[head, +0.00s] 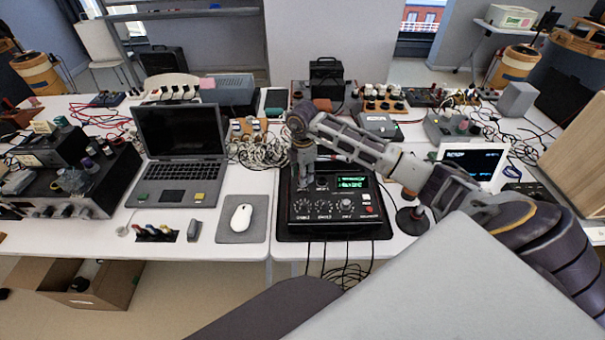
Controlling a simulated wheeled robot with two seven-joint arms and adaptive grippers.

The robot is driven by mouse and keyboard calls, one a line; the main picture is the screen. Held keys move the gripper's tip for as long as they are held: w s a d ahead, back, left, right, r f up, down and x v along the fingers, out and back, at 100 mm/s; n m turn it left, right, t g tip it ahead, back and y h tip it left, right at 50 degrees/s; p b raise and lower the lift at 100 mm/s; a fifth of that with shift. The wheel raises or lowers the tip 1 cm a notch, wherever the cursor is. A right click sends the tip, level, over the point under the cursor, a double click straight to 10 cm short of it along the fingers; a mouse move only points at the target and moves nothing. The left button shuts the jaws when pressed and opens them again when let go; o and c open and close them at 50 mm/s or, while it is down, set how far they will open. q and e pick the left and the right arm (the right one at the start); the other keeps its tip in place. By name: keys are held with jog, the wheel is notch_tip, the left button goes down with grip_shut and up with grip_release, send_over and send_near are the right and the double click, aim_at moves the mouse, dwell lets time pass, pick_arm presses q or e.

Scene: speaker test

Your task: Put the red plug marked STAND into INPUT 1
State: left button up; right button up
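A black box with knobs and a lit green display (351,183) sits on a dark mat near the table's front edge. My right gripper (302,180) points down over the back left part of this box and hides some of its top. Its fingers are small and dark against the box, so I cannot tell whether they are open or shut, or hold anything. I cannot make out the red plug marked STAND or the INPUT 1 label. My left gripper is not in view.
Several black cables (345,271) hang over the front edge below the box. A white mouse (241,217) on a grey pad and an open laptop (180,150) stand to the left. A tangle of pale cables (256,153) lies behind. A round black stand base (412,220) is at right.

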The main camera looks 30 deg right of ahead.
jog(key=shift+o, duration=0.3)
notch_tip(320, 180, up, 12)
dwell(0.8)
dwell(0.7)
